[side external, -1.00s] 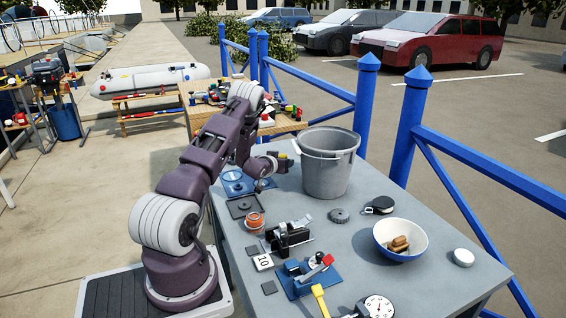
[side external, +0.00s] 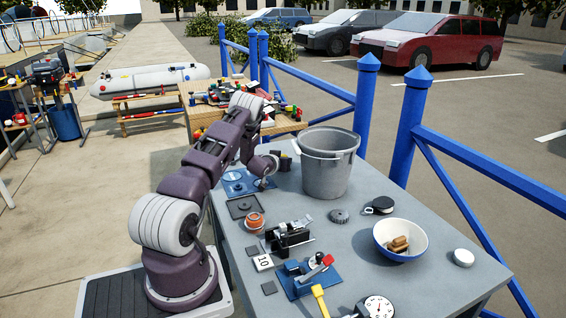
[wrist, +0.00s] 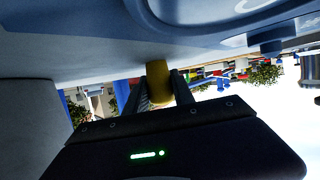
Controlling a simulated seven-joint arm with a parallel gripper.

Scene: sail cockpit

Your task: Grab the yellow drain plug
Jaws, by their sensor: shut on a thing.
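In the wrist view, the yellow drain plug (wrist: 157,83) stands between the two fingers of my gripper (wrist: 158,88), which is shut on it. The picture is upside down, with the grey table surface along the top. The plug's end is at or very near that surface; I cannot tell whether it touches. In the side view, my gripper (side external: 262,184) points down at the table's far left, beside a blue plate (side external: 232,189) with round marks. The plug cannot be made out there.
A large grey bucket (side external: 327,170) stands close to the right of my gripper. A dark cylinder (side external: 285,163) is just behind my wrist. A black square tray (side external: 243,207), an orange round item (side external: 253,220) and a white-and-blue bowl (side external: 400,240) are nearer the front.

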